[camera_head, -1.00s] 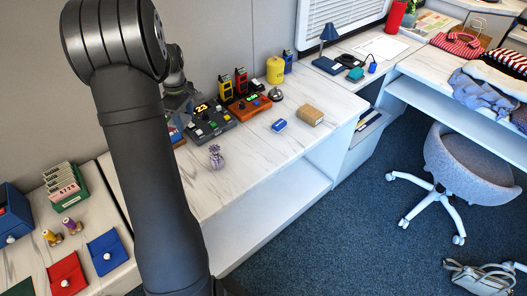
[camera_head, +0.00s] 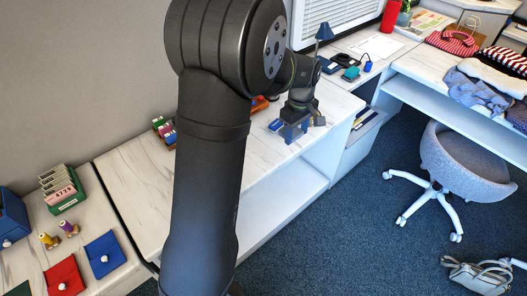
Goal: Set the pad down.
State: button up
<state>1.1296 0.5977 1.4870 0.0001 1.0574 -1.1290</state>
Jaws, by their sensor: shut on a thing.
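My gripper (camera_head: 292,137) is at the front right part of the white marble-patterned counter (camera_head: 263,141), pointing down. It is small in this view, with dark blue parts low at its jaws. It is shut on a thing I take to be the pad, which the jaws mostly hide. I cannot tell whether the held thing touches the counter top. A small blue block (camera_head: 275,125) lies just left of the gripper.
My arm hides the counter's middle and most devices. A rack of coloured pieces (camera_head: 164,129) stands at the back left. Blue (camera_head: 105,255) and red (camera_head: 64,277) pouches lie on the left table. A teal-topped device (camera_head: 351,74) and a blue lamp (camera_head: 323,33) stand beyond the gripper.

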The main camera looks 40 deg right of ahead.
notch_tip(320, 180, down, 5)
send_over(267, 155)
notch_tip(267, 155, down, 7)
jog(key=shift+w+d+f, duration=0.1)
jog(key=shift+f, duration=1.85)
jog(key=shift+f, duration=0.2)
jog(key=o, duration=0.9)
jog(key=shift+o, duration=0.2)
